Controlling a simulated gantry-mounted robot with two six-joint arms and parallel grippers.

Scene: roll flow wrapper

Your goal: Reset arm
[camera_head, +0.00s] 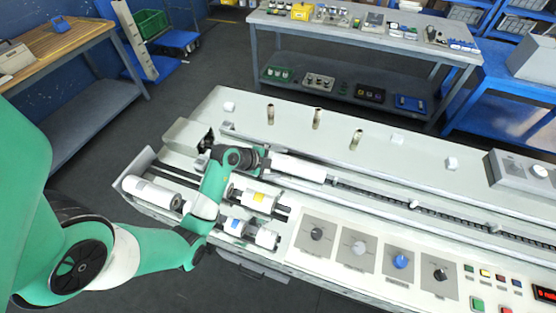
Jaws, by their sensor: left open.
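My green left arm comes in from the left and reaches over the left end of the white flow wrapper (380,165). My left gripper (206,143) is small and dark in this view, at the machine's back left, past the wrist joint. It is open, and I see nothing between its fingers. My forearm crosses over the roll bay and hides part of it. My right arm and right gripper are not in view.
White rolls (152,193) and a roll with a yellow label (254,199) lie in the front-left bay. A white cylinder (298,168) lies behind them. Three upright posts (317,118) stand on the deck. Knobs (401,261) line the front panel. A grey bench (360,38) stands behind.

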